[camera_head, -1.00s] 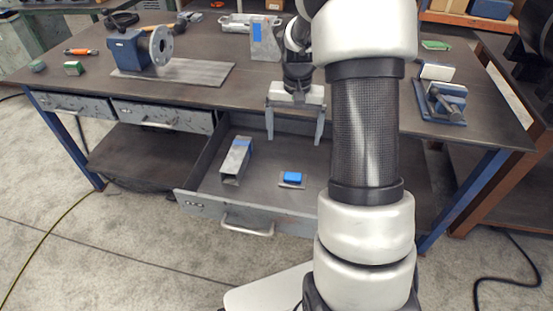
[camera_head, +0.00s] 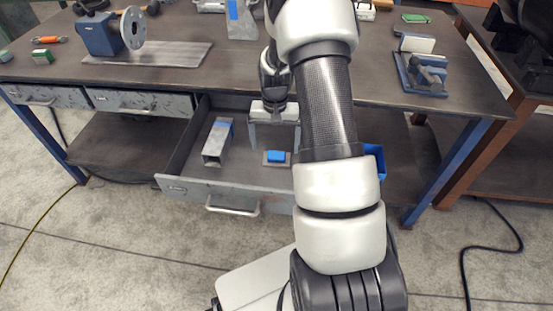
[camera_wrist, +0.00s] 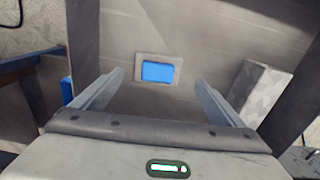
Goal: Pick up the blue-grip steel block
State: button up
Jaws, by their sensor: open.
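A small flat steel block with a blue grip (camera_head: 276,157) lies on the floor of the open drawer (camera_head: 235,178). In the wrist view the blue-grip block (camera_wrist: 157,70) appears upper middle, its grey edge showing around the blue top. My gripper (camera_head: 273,140) is above the drawer with its two fingers spread and nothing between them. In the wrist view the block appears between and just beyond the fingertips; I cannot tell the exact height gap.
A longer grey steel piece with a blue mark (camera_head: 217,142) lies to the left in the drawer. The drawer walls surround the gripper.

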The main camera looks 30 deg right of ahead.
aim_at(276, 155)
jog(key=f, duration=0.3)
jog(key=f+b, duration=0.1)
jog(key=f, duration=0.1)
jog(key=shift+d, duration=0.25)
jog(key=c, duration=1.4)
jog(key=shift+r, duration=0.1)
jog(key=shift+c, duration=0.6)
